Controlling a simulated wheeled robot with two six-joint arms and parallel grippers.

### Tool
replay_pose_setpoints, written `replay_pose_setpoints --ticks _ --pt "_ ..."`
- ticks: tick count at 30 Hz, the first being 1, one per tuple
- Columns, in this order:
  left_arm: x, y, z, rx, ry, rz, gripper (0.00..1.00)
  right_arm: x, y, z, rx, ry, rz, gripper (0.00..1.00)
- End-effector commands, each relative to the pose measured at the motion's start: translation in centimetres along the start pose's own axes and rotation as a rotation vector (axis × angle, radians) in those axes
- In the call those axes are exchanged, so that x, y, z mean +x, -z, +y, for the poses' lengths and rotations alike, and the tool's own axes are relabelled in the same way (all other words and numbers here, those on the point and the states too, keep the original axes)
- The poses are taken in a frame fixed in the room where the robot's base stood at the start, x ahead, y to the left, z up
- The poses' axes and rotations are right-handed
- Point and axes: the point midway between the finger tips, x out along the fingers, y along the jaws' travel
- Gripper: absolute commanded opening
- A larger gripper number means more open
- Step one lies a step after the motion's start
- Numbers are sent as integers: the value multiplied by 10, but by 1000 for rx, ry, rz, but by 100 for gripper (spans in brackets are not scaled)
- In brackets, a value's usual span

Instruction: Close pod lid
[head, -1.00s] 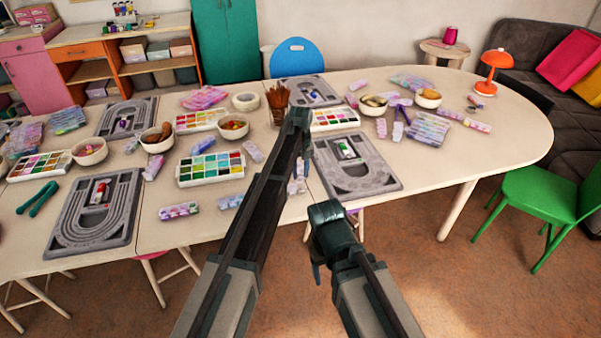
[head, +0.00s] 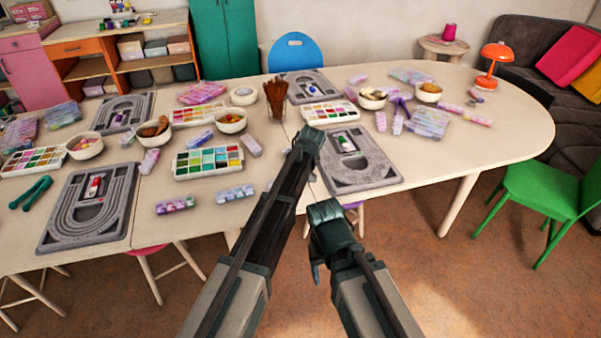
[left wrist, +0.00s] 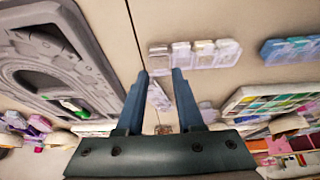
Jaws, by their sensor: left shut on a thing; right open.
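A pale clear pod (left wrist: 158,96) shows between the fingers of my left gripper (left wrist: 160,74) in the left wrist view; whether its lid is open is too small to tell. In the head view my left arm hides that gripper's fingertips. A strip of clear-lidded pods (head: 235,193) lies on the table, and shows in the left wrist view (left wrist: 195,55) beyond the fingers. My right gripper (head: 316,273) is open and empty, in front of the table edge.
A grey bead board (head: 375,178) with a green-marked vial lies right of my left arm; another board (head: 60,235) lies at left. A bead tray (head: 208,175), bowls (head: 230,128) and a brush cup (head: 276,110) stand behind. The table's right end (head: 500,150) is mostly clear.

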Motion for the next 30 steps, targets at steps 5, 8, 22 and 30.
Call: replay_pose_setpoints --ticks 5,8,22,30 --pt "4 -11 -1 0 0 87 0 17 1 -2 0 0 0 72" --pt "4 -12 -1 0 0 123 0 22 1 -2 0 0 0 72" --pt "2 -11 0 -2 1 171 0 26 2 -2 0 0 0 72" --pt "2 -11 0 -1 1 172 46 26 2 -2 0 0 0 72"
